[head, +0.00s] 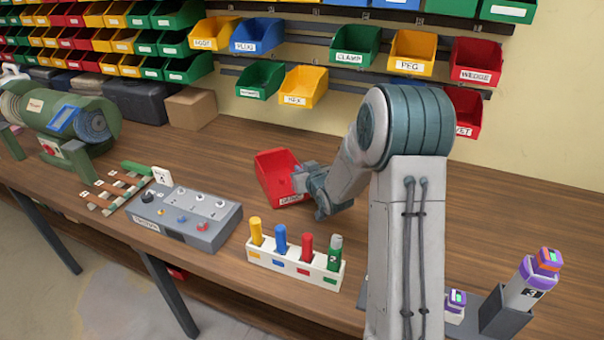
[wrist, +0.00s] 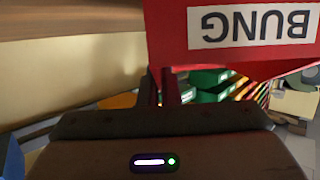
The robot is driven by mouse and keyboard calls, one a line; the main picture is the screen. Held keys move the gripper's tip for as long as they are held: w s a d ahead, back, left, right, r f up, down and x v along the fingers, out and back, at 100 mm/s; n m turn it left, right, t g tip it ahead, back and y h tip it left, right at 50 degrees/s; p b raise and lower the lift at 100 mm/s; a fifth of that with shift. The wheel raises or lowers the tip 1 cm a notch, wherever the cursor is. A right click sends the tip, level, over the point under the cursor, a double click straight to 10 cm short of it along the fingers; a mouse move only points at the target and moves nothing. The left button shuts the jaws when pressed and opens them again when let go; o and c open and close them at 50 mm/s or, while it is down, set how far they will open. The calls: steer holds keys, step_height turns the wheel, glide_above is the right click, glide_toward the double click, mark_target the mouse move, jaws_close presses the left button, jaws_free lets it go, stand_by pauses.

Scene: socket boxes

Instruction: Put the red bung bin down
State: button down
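The red bung bin (head: 275,170) is over the middle of the workbench, behind the grey switch box, and looks tilted. I cannot tell whether its underside touches the bench. My gripper (head: 301,180) is at the bin's right side and appears shut on its wall. In the wrist view the bin (wrist: 172,40) fills the upper right, its white BUNG label upside down. The fingers of my gripper (wrist: 163,85) are close together at the bin's lower edge and partly hidden by it.
A grey switch box (head: 185,218) and a white rack of coloured pegs (head: 293,263) stand in front. A cardboard box (head: 191,109) is at the back left. Labelled bins, including the red wedge bin (head: 475,60), hang on wall rails. Bare bench (head: 232,150) lies left of the bung bin.

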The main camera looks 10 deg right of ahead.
steer(key=shift+f, duration=0.5)
steer(key=shift+f, duration=0.15)
steer(key=c, duration=1.6)
jaws_free()
steer(key=shift+c, duration=0.2)
steer(key=shift+r, duration=0.25)
steer(key=v, duration=1.2)
steer(key=shift+b, duration=0.4)
